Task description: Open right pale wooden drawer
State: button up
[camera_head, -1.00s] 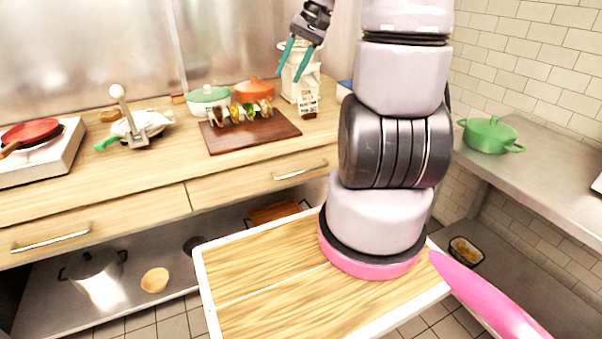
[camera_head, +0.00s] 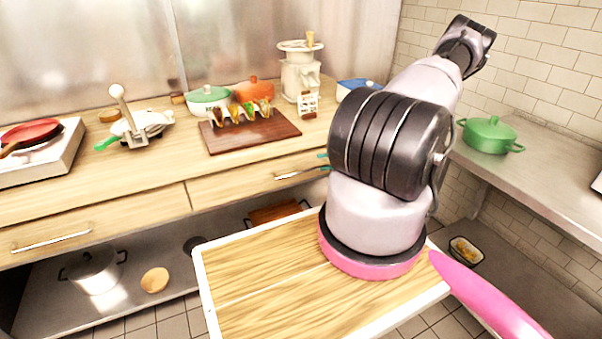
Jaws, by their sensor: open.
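The right pale wooden drawer (camera_head: 232,187) is the right front panel under the counter, and it looks closed. Its metal bar handle (camera_head: 290,175) lies flat across the panel, with its right end close to my arm. The rest of the gripper is hidden behind my arm.
The left drawer (camera_head: 110,223) beside it is closed. On the counter above stand a dark wooden board (camera_head: 265,135) with tacos, a green-white pot (camera_head: 208,99) and a white appliance (camera_head: 300,75). A side counter holds a green pot (camera_head: 489,135). A lower shelf runs beneath.

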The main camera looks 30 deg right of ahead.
aim_at(301, 172)
notch_tip(301, 172, down, 5)
jog(key=m+t, duration=0.2)
jog(key=t, duration=0.1)
jog(key=x, duration=0.9)
jog(key=shift+w+a+f, duration=0.2)
jog(key=shift+a+f, duration=0.05)
jog(key=shift+f, duration=0.15)
grip_shut()
dwell(0.8)
